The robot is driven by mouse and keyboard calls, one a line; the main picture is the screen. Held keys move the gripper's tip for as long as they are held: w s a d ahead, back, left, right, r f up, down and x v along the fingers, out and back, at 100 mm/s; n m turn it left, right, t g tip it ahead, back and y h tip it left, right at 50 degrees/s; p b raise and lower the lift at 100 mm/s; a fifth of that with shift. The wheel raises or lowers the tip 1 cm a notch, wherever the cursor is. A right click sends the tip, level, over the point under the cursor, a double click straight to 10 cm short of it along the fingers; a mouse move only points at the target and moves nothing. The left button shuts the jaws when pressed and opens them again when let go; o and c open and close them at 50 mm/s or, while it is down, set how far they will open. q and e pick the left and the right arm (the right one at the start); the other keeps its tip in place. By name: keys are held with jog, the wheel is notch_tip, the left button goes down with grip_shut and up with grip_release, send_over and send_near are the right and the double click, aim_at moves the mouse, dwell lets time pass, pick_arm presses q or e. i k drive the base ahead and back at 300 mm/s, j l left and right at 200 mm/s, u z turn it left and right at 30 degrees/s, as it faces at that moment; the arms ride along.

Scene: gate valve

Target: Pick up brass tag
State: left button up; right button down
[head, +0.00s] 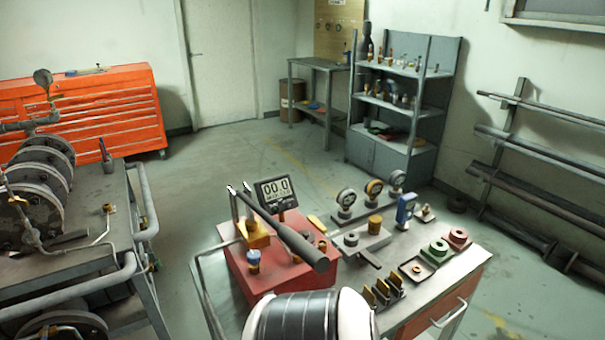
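No single piece is clearly the brass tag. Several upright brass-coloured plates (383,290) stand in a dark rack near the front of the metal bench, right of centre. A small brass-coloured piece (417,269) lies in a shallow dark tray (412,278) behind them. I cannot tell which of these is the tag. Neither of my grippers can be made out. A black and white rounded part at the bottom centre looks like mine and hides the bench's near edge.
Gauges (345,200), a blue instrument (406,208) and green (434,250) and red (457,238) blocks crowd the bench. A pipework cart (85,262) stands left.

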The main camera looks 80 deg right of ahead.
aim_at(397, 281)
jog(key=k+l+u, duration=0.15)
jog(key=k+l, duration=1.35)
jog(key=k+l+u, duration=0.1)
jog(key=k+l, duration=1.5)
